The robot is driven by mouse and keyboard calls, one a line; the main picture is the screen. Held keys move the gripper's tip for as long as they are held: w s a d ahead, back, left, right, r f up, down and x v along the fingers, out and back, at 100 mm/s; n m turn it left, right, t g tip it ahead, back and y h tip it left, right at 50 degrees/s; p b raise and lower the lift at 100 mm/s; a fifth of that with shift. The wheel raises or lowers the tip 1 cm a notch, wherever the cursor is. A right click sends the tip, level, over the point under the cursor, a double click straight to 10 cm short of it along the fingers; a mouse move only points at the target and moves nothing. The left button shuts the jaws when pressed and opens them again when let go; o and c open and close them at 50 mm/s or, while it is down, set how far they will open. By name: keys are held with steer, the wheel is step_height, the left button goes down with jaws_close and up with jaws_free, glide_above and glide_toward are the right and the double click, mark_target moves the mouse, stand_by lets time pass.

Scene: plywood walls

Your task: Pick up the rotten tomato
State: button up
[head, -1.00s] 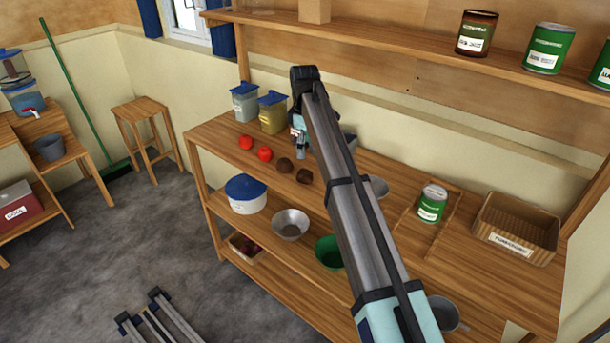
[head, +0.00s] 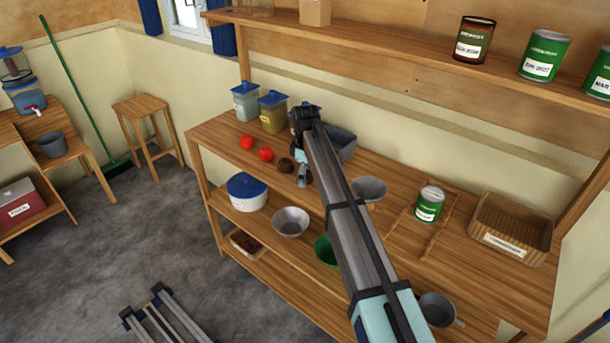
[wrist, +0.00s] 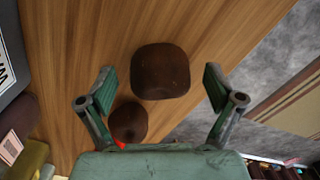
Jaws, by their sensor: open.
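Two dark brown, rotten-looking tomatoes lie on the wooden worktop. One (wrist: 160,71) sits centred ahead of my gripper in the wrist view, in line with the gap between the fingers. The other (wrist: 128,122) is nearer the left finger; in the head view a brown tomato (head: 285,165) shows left of my gripper (head: 303,180). My gripper (wrist: 160,88) is open and empty, its fingers apart on either side of the centred tomato. I cannot tell the exact height left above it. My gripper mostly hides that tomato in the head view.
Two red tomatoes (head: 266,154) lie left of the brown ones. Blue-lidded jars (head: 272,112) and a grey bin (head: 341,142) stand behind. A metal bowl (head: 369,188), a green can (head: 430,204) and a basket (head: 510,228) are to the right. The shelf's front edge is close.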

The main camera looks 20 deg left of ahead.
steer(key=c, duration=0.8)
steer(key=shift+c, duration=0.7)
